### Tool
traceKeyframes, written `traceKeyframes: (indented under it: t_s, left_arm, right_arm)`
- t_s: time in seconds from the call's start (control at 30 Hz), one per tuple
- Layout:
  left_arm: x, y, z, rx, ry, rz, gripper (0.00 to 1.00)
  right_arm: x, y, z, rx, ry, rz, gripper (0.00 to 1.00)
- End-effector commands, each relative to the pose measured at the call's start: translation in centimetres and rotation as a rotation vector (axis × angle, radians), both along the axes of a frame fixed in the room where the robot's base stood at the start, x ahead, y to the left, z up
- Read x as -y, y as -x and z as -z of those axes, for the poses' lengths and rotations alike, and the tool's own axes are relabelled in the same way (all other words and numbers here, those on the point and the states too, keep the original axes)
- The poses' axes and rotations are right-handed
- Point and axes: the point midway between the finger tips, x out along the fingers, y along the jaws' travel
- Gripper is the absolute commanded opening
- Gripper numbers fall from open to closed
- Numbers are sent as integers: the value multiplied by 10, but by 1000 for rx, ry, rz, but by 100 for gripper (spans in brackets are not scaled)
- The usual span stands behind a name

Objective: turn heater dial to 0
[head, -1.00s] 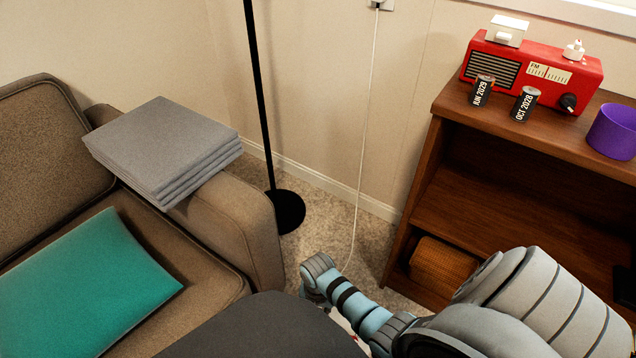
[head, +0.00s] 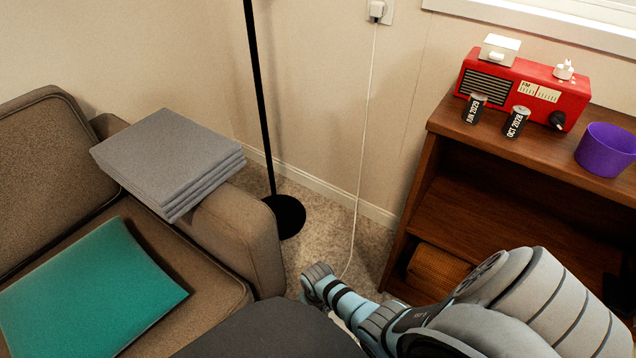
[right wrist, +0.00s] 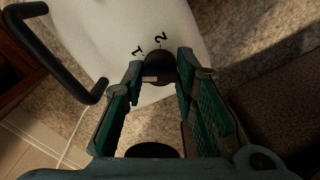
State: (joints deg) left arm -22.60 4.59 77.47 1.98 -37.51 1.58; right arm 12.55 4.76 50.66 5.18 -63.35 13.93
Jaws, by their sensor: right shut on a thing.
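The heater (right wrist: 95,50) shows in the right wrist view as a white panel. Its dark round dial (right wrist: 160,66) has a light patch on the side nearer the camera. The printed numbers 1 and 2 show beside the dial; I see no 0. My right gripper (right wrist: 159,78) has its green fingers on both sides of the dial and is shut on it. In the head view my right arm hides nearly all of the heater, and the right gripper's fingers do not show. My left gripper is in neither view.
A black bar handle (right wrist: 60,62) sticks out beside the heater. In the head view a white cord (head: 362,150) runs down from a wall outlet. A black floor lamp (head: 285,215), a sofa (head: 245,225) and a wooden hutch (head: 425,185) with a red radio (head: 520,85) stand around.

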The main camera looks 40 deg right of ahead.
Motion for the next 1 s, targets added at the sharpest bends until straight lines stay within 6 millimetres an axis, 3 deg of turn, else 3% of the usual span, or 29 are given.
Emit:
traceKeyframes:
  t_s: [0.5, 1.0]
  left_arm:
    - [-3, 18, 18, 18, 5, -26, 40]
    - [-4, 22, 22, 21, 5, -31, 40]
  right_arm:
    - [0, 0, 0, -1, -1, -410, 0]
    - [0, 0, 0, 0, -1, -528, 0]
